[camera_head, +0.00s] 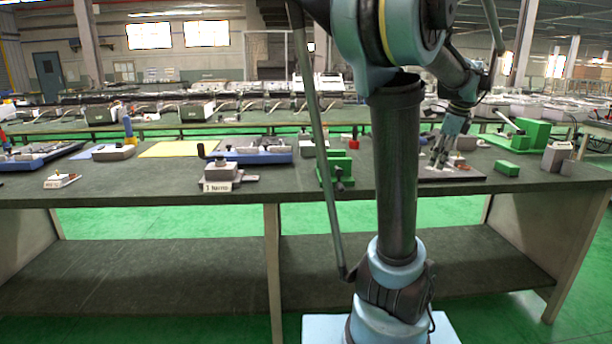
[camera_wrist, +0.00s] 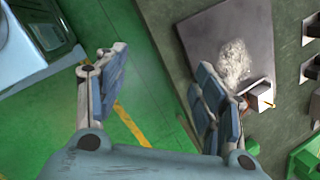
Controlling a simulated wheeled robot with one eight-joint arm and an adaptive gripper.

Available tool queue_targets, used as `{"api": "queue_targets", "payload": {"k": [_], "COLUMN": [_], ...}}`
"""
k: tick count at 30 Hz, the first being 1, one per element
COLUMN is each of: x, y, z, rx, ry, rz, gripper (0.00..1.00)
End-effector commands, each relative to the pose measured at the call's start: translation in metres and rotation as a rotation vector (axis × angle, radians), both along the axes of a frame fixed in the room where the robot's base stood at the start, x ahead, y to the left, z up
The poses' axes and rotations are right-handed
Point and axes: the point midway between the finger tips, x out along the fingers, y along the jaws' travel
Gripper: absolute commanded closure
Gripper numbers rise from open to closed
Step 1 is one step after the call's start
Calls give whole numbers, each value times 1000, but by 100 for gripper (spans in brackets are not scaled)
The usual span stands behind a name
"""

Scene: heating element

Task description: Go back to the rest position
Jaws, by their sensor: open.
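My gripper (camera_head: 440,158) is over the right part of the green-grey worktable (camera_head: 250,178), near its front edge. In the wrist view my gripper (camera_wrist: 158,92) is open, its two blue-padded fingers wide apart with nothing between them. The left finger shows against the green floor and the right one against the table edge and a dark plate (camera_wrist: 194,36). The plate (camera_head: 470,176) also shows below the gripper in the head view. A whitish granular patch (camera_wrist: 234,60) lies on the plate, with a small pale block (camera_wrist: 260,94) beside it, partly hidden by the right finger.
A green vise-like device (camera_head: 340,166) stands left of my arm. A green block (camera_head: 507,168), a larger green machine (camera_head: 530,132) and grey blocks (camera_head: 557,156) stand at right. A blue device (camera_head: 250,156) and yellow sheet (camera_head: 178,149) lie further left. Green floor (camera_wrist: 50,130) is clear beside the table.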

Motion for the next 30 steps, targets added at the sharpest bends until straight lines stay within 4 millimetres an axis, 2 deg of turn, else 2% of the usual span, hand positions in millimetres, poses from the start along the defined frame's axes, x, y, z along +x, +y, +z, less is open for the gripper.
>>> {"api": "queue_targets", "payload": {"k": [1, 6, 9, 15, 22, 27, 30], "x": [-7, -35, -56, -101, -156, -186, -195], "y": [25, 90, 123, 177, 217, 231, 234], "z": [-8, -38, -58, -103, -160, -196, -208], "rx": [-29, -137, -199, -320, -452, -526, -554], "ry": [3, 9, 11, 10, 4, -2, -4], "rz": [107, 483, 704, 1148, 1652, 1938, 2039], "gripper": [37, 37, 37, 37, 37, 37, 37]}}
